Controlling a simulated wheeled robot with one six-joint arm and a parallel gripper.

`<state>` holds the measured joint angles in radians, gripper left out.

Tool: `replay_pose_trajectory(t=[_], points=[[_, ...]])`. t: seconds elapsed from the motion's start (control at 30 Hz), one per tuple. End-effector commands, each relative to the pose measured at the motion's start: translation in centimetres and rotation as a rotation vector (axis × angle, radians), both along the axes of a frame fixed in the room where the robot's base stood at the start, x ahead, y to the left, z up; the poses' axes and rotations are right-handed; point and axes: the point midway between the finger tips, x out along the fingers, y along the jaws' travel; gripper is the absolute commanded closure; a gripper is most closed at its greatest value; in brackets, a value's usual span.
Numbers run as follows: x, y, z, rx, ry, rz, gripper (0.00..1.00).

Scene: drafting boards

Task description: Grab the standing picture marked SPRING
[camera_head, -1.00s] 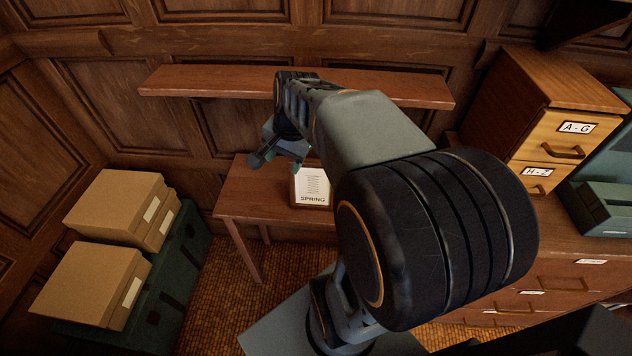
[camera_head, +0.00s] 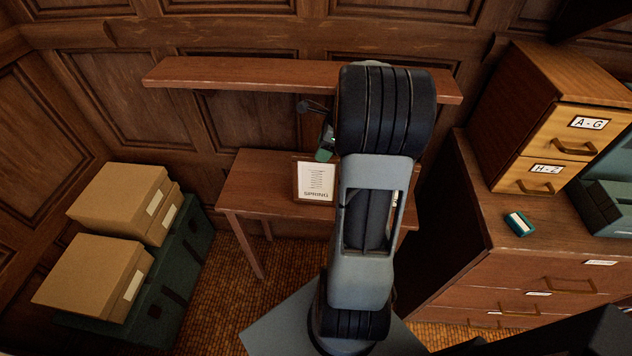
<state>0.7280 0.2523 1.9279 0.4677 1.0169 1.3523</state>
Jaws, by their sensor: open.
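The picture marked SPRING (camera_head: 315,181) stands upright on the small wooden table (camera_head: 252,183) against the back wall. It has a white sheet with dark lines above the word and a thin wooden frame. My arm rises in front of the table and covers its right part. My gripper (camera_head: 324,154) shows only partly, at the left of the arm's upper joint, above and behind the picture's top edge as seen here. Green-tipped finger parts show; the rest is hidden by my arm. The gripper is open and does not hold the picture.
A wall shelf (camera_head: 235,73) runs above the table. Boxes (camera_head: 118,200) sit on a green chest (camera_head: 172,290) at left. A drawer cabinet (camera_head: 515,265) at right bears a card-file box (camera_head: 545,95) and a small teal object (camera_head: 519,223).

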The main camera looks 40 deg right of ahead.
Motion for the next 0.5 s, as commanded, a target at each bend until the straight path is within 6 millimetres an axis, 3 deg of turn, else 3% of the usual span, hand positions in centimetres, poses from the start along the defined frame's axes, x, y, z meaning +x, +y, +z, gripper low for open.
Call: replay_pose_trajectory(t=[0.17, 0.5], points=[[0.2, 0.3, -0.8, 0.000, 0.000, 0.002, 0.43], [1.3, 1.2, -4.8, 0.001, 0.000, 0.004, 0.43]])
